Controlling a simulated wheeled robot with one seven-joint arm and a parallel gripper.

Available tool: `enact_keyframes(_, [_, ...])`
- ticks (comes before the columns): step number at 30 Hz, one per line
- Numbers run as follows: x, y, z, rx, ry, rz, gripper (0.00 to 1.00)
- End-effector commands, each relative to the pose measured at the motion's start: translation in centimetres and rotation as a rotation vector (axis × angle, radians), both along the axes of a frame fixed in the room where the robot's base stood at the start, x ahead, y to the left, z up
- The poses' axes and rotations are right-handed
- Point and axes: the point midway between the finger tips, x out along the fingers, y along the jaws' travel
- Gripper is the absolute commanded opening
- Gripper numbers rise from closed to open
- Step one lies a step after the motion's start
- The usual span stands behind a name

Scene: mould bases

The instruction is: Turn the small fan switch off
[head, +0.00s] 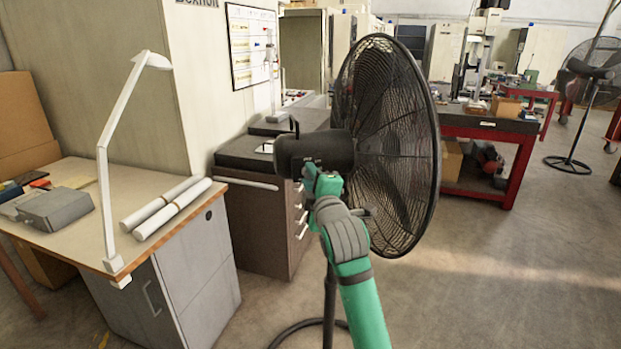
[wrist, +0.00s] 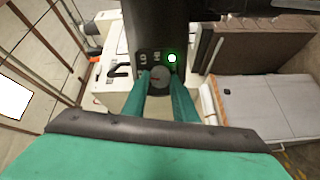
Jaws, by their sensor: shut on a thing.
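A black pedestal fan (head: 400,130) stands in the middle of the head view, its grille facing right and its motor housing on the left. My green gripper (head: 312,177) is at the rear underside of the housing. In the wrist view, my gripper (wrist: 160,88) has its two fingers shut on a small round grey knob (wrist: 160,74) on the fan's black switch panel. The markings LO and HI show above the knob. A white dot with a green glow (wrist: 172,58) is lit beside HI. The knob's sides are partly hidden by the fingers.
A desk (head: 90,232) with white rolls and a lamp stands at left, and a dark drawer cabinet (head: 262,225) is behind the fan. A red workbench (head: 480,128) and a second fan (head: 590,75) stand at right. The floor (head: 510,270) is clear at right.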

Motion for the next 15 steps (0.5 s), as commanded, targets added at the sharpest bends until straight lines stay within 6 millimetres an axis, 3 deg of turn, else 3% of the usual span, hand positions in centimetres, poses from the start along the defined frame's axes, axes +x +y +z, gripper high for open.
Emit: enact_keyframes(15, [-0.02,0.08,-0.07,-0.194,-0.048,0.001,0.03])
